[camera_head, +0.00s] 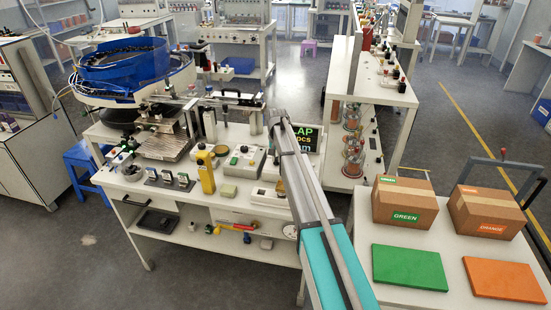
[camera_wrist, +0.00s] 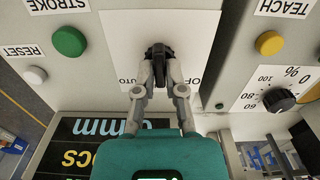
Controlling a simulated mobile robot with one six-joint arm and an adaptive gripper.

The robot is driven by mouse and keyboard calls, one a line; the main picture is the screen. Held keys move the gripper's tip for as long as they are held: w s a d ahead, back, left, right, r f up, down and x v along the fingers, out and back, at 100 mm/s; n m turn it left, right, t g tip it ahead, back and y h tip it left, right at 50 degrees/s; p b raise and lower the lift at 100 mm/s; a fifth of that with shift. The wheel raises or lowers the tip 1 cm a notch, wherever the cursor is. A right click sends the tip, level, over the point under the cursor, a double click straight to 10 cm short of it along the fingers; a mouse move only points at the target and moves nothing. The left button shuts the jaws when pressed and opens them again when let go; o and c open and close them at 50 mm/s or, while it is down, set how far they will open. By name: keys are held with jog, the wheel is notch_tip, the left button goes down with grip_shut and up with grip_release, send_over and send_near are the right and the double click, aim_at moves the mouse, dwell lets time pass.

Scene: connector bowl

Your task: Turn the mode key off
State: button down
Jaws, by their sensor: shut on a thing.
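The black mode key (camera_wrist: 156,49) sits on a white plate (camera_wrist: 190,32) in the wrist view. A partly hidden label ending "UTO" is at its lower left and one beginning "OF" at its lower right. My gripper (camera_wrist: 158,72) is shut on the key, with a grey finger on each side.
A green STROKE button (camera_wrist: 69,41), a white RESET button (camera_wrist: 36,75), a yellow TEACH button (camera_wrist: 269,43) and a black percent dial (camera_wrist: 278,99) surround the plate. A lettered display (camera_head: 307,138) stands near my arm. A blue bowl feeder (camera_head: 122,65) stands at left.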

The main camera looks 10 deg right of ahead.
jog(key=n, duration=0.4)
jog(key=shift+a, duration=0.1)
jog(key=shift+n, duration=2.2)
jog(key=shift+w, duration=0.1)
jog(key=c, duration=0.7)
grip_release()
